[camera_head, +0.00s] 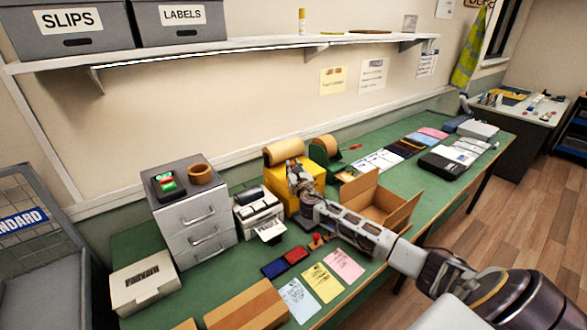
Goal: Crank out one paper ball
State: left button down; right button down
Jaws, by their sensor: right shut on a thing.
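A yellow paper machine (276,182) with a brown paper roll (284,151) on top stands near the back of the green table. My right arm reaches in from the lower right. My right gripper (294,170) is at the right front of the yellow machine, shut on what appears to be its crank handle. The handle is hidden behind the gripper. I see no paper ball; the machine's front is partly covered by my gripper. My left gripper is not in view.
A green dispenser (330,158) with a brown roll and red handle stands just right of my gripper. An open cardboard box (385,208) lies beside my forearm. A white printer (258,212) and grey drawers (192,218) stand left. A shelf (240,46) runs above.

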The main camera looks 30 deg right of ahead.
jog(key=shift+w+a, duration=0.1)
jog(key=shift+w+a+m+g+h+p, duration=0.15)
jog(key=shift+w+m+g+h+p, duration=0.15)
jog(key=shift+m+h, duration=0.35)
jog(key=shift+w+a+m+g+h+p, duration=0.15)
jog(key=shift+m+g+h, duration=0.3)
jog(key=shift+h, duration=0.3)
jog(key=shift+w+a+m+g+h, duration=0.1)
jog(key=shift+w+m+g+h, duration=0.1)
jog(key=shift+m+g+h, duration=0.3)
jog(key=shift+w+a+m+g+h, duration=0.15)
jog(key=shift+m+h, duration=0.15)
jog(key=shift+h, duration=0.4)
jog(key=shift+w+m+g+h+b, duration=0.45)
jog(key=shift+m+g+h, duration=0.35)
jog(key=shift+h, duration=0.2)
jog(key=shift+w+m+g+h+b, duration=0.25)
jog(key=shift+m+g+h+b, duration=0.25)
jog(key=shift+g, duration=0.2)
jog(key=shift+w+m+g+h+b, duration=0.25)
jog(key=shift+m+g+h+b, duration=0.15)
jog(key=shift+m+g+h, duration=0.25)
jog(key=shift+m+g, duration=0.25)
jog(key=shift+g, duration=0.2)
jog(key=c, duration=1.3)
grip_release()
jog(key=shift+w, duration=0.1)
jog(key=shift+d, duration=0.1)
